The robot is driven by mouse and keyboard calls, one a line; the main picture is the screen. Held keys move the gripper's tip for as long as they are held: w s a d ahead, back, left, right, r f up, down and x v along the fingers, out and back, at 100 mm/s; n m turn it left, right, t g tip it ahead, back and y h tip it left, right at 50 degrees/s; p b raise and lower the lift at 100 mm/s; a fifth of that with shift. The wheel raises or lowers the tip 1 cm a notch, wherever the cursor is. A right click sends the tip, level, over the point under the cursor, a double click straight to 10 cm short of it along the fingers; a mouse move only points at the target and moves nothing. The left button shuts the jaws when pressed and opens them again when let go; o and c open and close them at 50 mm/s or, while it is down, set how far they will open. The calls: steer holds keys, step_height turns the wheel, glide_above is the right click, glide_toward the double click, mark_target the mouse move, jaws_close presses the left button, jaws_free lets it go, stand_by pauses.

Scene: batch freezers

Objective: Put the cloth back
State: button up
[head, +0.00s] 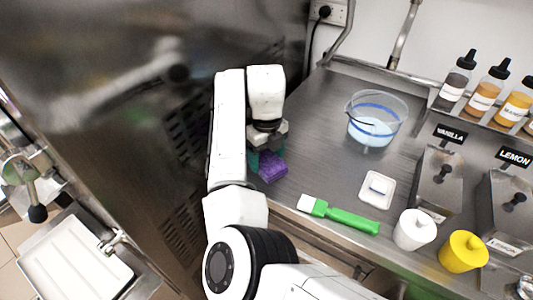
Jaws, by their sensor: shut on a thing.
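The purple cloth (271,168) is a small bunched piece under my gripper (262,156), close to the left edge of the steel counter. My gripper points down and is shut on the cloth. A teal patch shows just left of the purple; I cannot tell whether it is part of the gripper or another piece. The fingertips are mostly hidden by the wrist. I cannot tell whether the cloth touches the counter.
A steel machine wall (150,110) rises left. The counter's back left is clear.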

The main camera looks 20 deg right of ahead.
mark_target(266, 158)
steer(key=shift+f, duration=0.15)
steer(key=o, duration=1)
step_height(266, 158, up, 12)
steer(key=shift+r+b, duration=0.2)
steer(key=shift+b, duration=0.1)
